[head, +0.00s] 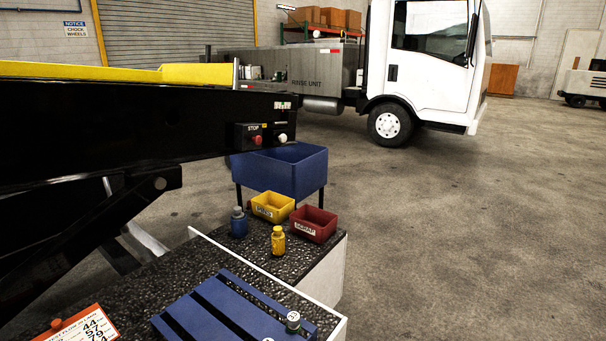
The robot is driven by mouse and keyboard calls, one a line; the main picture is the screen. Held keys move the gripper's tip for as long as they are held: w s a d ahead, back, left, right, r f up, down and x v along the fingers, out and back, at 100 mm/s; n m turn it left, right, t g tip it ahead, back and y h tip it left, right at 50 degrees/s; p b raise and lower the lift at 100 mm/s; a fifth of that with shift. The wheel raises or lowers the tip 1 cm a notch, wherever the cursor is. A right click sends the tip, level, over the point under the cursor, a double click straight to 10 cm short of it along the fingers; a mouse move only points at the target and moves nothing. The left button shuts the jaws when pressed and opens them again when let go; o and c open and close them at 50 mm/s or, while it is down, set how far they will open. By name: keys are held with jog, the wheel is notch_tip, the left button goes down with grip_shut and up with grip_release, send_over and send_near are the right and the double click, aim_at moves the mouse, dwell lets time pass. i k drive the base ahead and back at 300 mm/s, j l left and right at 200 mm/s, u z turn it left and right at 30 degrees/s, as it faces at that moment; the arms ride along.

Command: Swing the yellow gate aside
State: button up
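A yellow bar or panel (195,74) lies along the top of the black belt loader frame (110,125) at the upper left. A second stretch of yellow (70,69) runs on to the left edge of the view. I cannot tell which part is the gate, or where its hinge is. My gripper is not in view.
A control box with a red stop button (257,140) is on the loader's side. Below are a blue bin (285,170), yellow tray (272,206), red tray (313,223), two small bottles and a blue slatted rack (225,312). A white truck (425,60) stands behind; the right floor is clear.

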aim_at(222, 74)
jog(key=i+z, duration=0.25)
jog(key=i, duration=0.8)
jog(key=i+j+z, duration=0.1)
jog(key=i+z, duration=0.15)
jog(key=i, duration=0.75)
jog(key=i+l, duration=0.1)
jog(key=i, duration=1.15)
jog(key=i+u, duration=0.25)
jog(key=u, duration=0.2)
jog(key=i+l+u, duration=0.1)
jog(key=i+u, duration=0.15)
jog(key=u, duration=0.15)
jog(key=i+l+u, duration=0.15)
jog(key=u, duration=0.3)
jog(key=i+l+u, duration=0.1)
jog(key=i+u, duration=0.25)
jog(key=i+l+u, duration=0.1)
jog(key=u, duration=0.25)
jog(key=i+l+u, duration=0.2)
jog(key=u, duration=0.15)
